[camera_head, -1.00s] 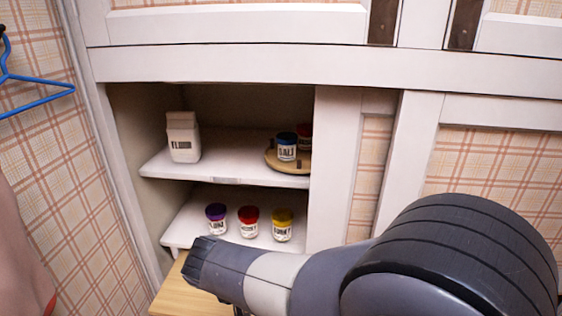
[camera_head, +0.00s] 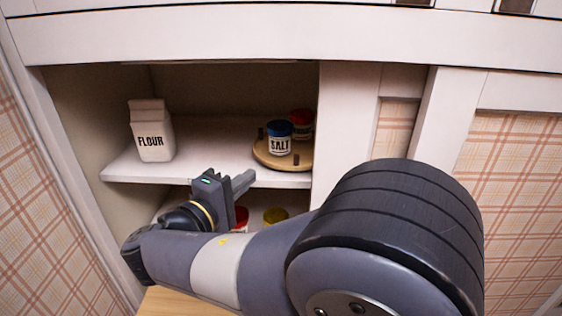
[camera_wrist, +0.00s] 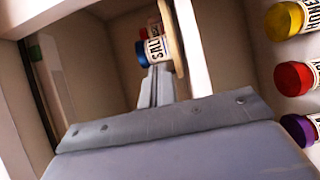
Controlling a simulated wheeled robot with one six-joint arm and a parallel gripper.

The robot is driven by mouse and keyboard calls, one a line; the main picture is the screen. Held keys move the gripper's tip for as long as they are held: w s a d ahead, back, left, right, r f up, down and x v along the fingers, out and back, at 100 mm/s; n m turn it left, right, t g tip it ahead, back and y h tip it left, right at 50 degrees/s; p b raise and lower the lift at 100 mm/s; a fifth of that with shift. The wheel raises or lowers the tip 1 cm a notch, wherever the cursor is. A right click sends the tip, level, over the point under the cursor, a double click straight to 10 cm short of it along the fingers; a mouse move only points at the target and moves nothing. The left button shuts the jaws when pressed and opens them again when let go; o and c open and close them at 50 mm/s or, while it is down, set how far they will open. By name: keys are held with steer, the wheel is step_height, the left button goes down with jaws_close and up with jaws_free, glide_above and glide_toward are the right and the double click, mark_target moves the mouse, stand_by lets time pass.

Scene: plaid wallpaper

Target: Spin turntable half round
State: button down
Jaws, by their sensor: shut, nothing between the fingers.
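The turntable (camera_head: 268,158) is a round wooden disc on the upper shelf, at its right end against the cabinet's side. It has small dark pegs near its rim. A salt jar with a blue lid (camera_head: 279,140) and a red-lidded jar (camera_head: 302,123) stand on it. My gripper (camera_head: 246,180) is shut and empty, in front of the upper shelf's edge, to the left of the turntable and a little lower. In the wrist view, the fingers (camera_wrist: 157,85) point toward the salt jar (camera_wrist: 155,50) and the turntable's edge (camera_wrist: 174,42). Contact cannot be told there.
A flour carton (camera_head: 151,131) stands at the upper shelf's left, with bare shelf between it and the turntable. Below are yellow-lidded (camera_wrist: 284,20), red-lidded (camera_wrist: 293,78) and purple-lidded (camera_wrist: 300,129) jars. The cabinet's right panel (camera_head: 342,130) closes off the turntable's right side.

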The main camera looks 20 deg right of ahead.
mark_target(282, 180)
steer(key=w+d, duration=0.1)
steer(key=d, duration=0.1)
steer(key=w+d+p, duration=0.1)
steer(key=d, duration=0.2)
steer(key=w+d+p, duration=0.1)
steer(key=d, duration=0.1)
steer(key=shift+w+d+r, duration=0.1)
steer(key=shift+w+d, duration=0.05)
steer(key=shift+w, duration=0.2)
steer(key=shift+d, duration=0.55)
